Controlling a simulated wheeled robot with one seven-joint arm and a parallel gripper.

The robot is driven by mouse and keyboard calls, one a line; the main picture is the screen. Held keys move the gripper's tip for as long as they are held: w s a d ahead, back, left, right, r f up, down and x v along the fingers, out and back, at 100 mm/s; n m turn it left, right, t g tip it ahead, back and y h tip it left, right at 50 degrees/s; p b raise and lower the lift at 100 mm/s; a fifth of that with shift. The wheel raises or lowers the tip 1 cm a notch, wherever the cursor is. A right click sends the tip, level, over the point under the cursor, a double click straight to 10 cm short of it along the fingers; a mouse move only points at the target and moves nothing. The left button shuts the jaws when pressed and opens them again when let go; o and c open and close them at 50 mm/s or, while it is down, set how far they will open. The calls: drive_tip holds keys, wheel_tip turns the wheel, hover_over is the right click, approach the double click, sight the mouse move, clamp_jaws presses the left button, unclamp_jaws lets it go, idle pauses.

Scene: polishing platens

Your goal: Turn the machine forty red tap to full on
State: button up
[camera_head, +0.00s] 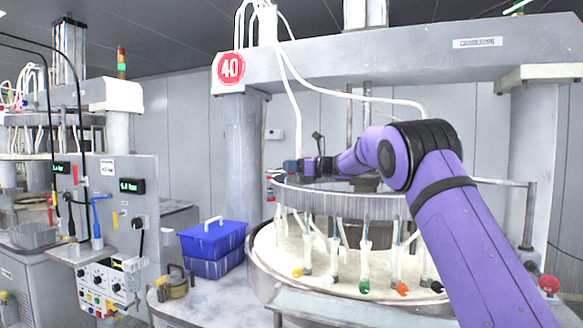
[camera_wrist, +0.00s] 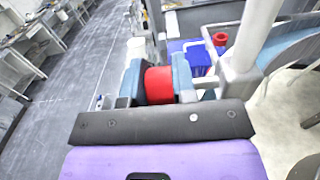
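The machine with the red "40" sign (camera_head: 231,68) stands in the middle of the head view. My purple arm reaches across its round platen ring (camera_head: 340,205), with my gripper (camera_head: 292,167) at the ring's left side, above the rim. In the wrist view my gripper (camera_wrist: 158,88) has its two blue-grey fingers on either side of a thick red piece (camera_wrist: 159,85), which fills the gap and looks like the red tap's handle. Its valve body is hidden, so its setting cannot be told. A second, smaller red cap (camera_wrist: 220,39) shows further off.
A white upright pipe (camera_wrist: 254,38) stands close right of my gripper in the wrist view. Blue boxes (camera_head: 212,240) sit on the bench at left. Coloured valves, including a green one (camera_head: 364,287), hang below the ring. A control panel (camera_head: 115,230) stands further left.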

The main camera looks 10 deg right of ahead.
drive_tip(key=shift+t+y, duration=0.5)
drive_tip(key=shift+y, duration=0.1)
drive_tip(key=o, duration=0.9)
drive_tip(key=shift+s+d, duration=0.1)
drive_tip(key=v, duration=1)
drive_tip(key=shift+s+d, duration=0.15)
drive_tip(key=shift+d, duration=0.15)
